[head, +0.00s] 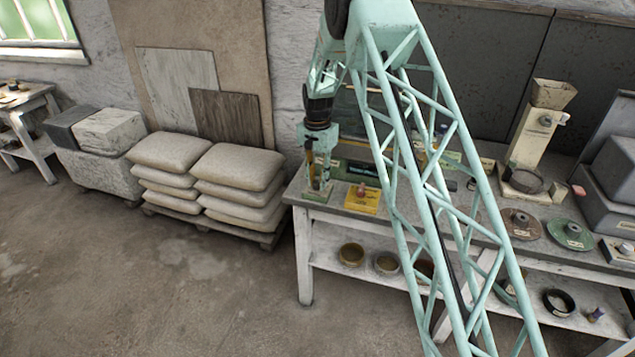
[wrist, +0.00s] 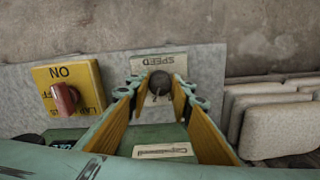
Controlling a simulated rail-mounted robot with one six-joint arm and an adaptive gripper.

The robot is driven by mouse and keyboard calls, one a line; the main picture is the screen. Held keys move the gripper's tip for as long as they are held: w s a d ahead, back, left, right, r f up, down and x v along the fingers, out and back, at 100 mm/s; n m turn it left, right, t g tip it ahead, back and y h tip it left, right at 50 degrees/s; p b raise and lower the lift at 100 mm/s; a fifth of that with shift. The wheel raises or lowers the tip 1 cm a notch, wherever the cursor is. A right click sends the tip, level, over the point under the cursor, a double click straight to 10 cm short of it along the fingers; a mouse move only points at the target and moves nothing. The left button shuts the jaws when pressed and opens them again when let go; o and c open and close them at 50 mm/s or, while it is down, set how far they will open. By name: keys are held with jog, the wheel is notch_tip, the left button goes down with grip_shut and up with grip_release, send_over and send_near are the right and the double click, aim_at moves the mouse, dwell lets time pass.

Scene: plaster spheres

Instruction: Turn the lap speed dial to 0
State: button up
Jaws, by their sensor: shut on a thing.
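The lap speed dial (wrist: 160,80) is a small dark round knob on a pale plate (wrist: 150,64) marked SPEED, upside down in the wrist view. A thin light mark shows on the knob's lower side. My gripper (wrist: 157,90) has its yellow-lined fingers on either side of the knob and is shut on it. In the head view my gripper (head: 319,180) points down at the left end of the workbench, and the dial is hidden there. I cannot read any numbers around the dial.
A yellow switch box (wrist: 70,90) with a red knob and the word ON sits beside the dial; it also shows in the head view (head: 362,198). Stacked sacks (head: 235,185) stand left of the workbench (head: 300,196). Discs (head: 570,234) lie further right.

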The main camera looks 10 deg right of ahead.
aim_at(317, 183)
jog(key=n, duration=0.4)
jog(key=shift+n, duration=0.3)
jog(key=n, duration=1.1)
jog(key=shift+b, duration=0.3)
jog(key=shift+n, duration=0.3)
jog(key=o, duration=0.8)
jog(key=shift+o, duration=0.2)
jog(key=shift+r, duration=0.1)
notch_tip(317, 183, up, 12)
dwell(0.3)
